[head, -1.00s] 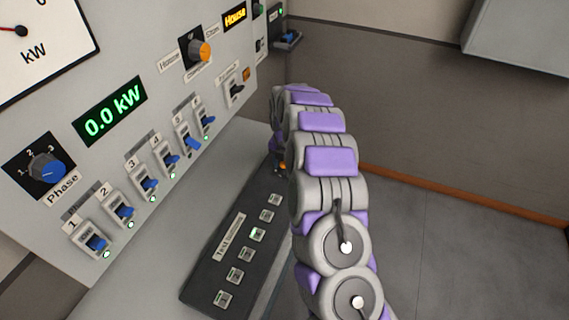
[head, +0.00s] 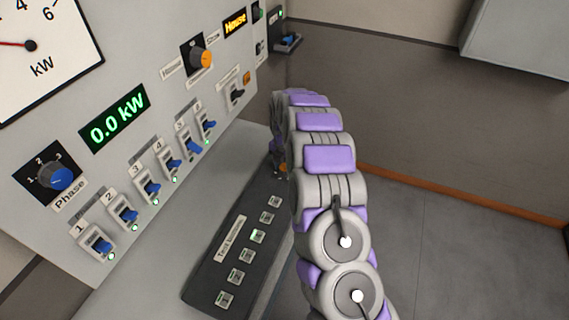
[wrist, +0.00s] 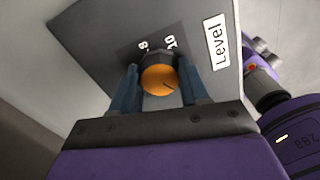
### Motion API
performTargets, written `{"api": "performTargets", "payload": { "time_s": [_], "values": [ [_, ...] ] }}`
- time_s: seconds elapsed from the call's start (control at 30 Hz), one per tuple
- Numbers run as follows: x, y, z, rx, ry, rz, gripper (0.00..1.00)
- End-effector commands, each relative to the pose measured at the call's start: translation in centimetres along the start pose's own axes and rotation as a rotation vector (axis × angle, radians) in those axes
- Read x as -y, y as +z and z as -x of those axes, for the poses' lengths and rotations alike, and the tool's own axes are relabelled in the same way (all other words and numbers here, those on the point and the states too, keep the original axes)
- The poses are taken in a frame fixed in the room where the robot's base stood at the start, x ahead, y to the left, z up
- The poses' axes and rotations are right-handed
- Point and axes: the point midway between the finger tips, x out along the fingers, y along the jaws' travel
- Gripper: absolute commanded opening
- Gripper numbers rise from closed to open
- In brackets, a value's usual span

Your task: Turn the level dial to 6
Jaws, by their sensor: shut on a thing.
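The level dial (wrist: 159,80) is an orange-topped knob on a dark square plate, beside a white "Level" label (wrist: 216,41) in the wrist view. The marks "8" and "10" show above it; the other marks are hidden. A thin dark pointer line on its face points toward the lower right of the picture. My gripper (wrist: 160,85) has its two blue fingers on either side of the knob, shut on it. In the head view a bit of orange (head: 283,168) shows beside my arm's far end, and my arm hides most of that spot.
A grey panel carries several blue switches (head: 152,187), a blue phase dial (head: 58,178), an orange House/Show dial (head: 201,58) and a display (head: 114,118) reading 0.0 kW. A dark button strip (head: 238,250) lies left of my arm. Floor at right is clear.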

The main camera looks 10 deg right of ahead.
Motion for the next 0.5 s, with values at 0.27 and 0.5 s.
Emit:
{"api": "performTargets", "payload": {
  "time_s": [0.27, 0.5],
  "values": [
    [-0.08, 0.09, 0.54, 0.003, 0.004, -0.258, 0.14],
    [-0.13, 0.15, 0.5, 0.004, 0.007, -0.487, 0.14]
  ]
}}
